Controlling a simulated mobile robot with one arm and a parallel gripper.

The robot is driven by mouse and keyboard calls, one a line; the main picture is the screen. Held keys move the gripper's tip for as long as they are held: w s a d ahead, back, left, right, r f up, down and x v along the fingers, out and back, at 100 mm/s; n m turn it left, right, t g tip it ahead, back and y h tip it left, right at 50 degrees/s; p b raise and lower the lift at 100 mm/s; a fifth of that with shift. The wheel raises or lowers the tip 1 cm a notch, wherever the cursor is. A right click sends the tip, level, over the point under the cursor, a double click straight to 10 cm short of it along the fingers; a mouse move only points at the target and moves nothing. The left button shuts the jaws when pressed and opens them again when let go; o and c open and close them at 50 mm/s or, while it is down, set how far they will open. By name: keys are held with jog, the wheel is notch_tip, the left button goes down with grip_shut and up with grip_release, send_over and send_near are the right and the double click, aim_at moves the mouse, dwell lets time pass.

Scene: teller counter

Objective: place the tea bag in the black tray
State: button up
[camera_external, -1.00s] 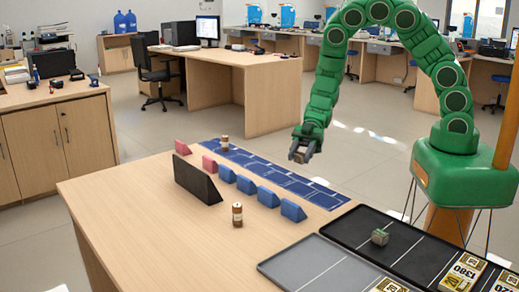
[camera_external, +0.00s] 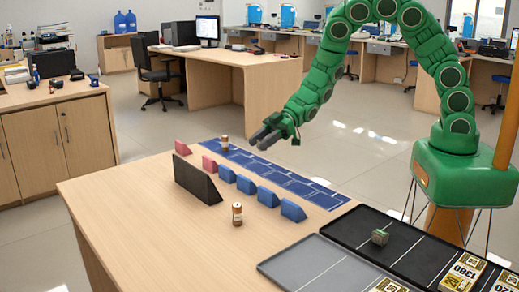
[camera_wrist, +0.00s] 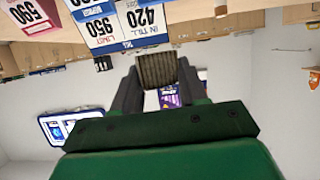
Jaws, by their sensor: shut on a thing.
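My gripper (camera_external: 265,138) is in the air beyond the far side of the counter, near the blue strip, with its fingers pointing left. In the wrist view my gripper (camera_wrist: 157,88) is shut on a brown ribbed block (camera_wrist: 157,69), held between the fingertips. I cannot tell whether this block is the tea bag; in the external view it is hardly visible. The black tray (camera_external: 352,227) lies at the counter's right side, well away from my gripper, split by white lines. A small grey-green block (camera_external: 380,237) sits in it.
A grey tray (camera_external: 305,268) lies in front of the black tray. A black wedge (camera_external: 195,180), pink and blue prisms (camera_external: 268,197) and a small brown cylinder (camera_external: 237,214) stand on the counter. Another cylinder (camera_external: 225,143) stands by the blue strip (camera_external: 290,180). The counter's left front is clear.

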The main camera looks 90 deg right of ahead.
jog(key=w+d+r+m+t+h, duration=0.3)
jog(key=w+d+r+m+h, duration=0.2)
jog(key=w+m+h, duration=0.2)
jog(key=shift+w+r+t, duration=0.2)
jog(key=shift+w+t, duration=0.15)
jog(key=shift+t, duration=0.05)
jog(key=shift+w+d+r+m+h, duration=0.1)
jog(key=shift+d+r+m+h, duration=0.15)
jog(key=shift+d+m+h, duration=0.25)
jog(key=shift+d+r+m+h, duration=0.15)
jog(key=shift+r+m+h, duration=0.2)
jog(key=shift+h, duration=0.35)
jog(key=shift+f, duration=0.1)
jog(key=shift+f, duration=0.1)
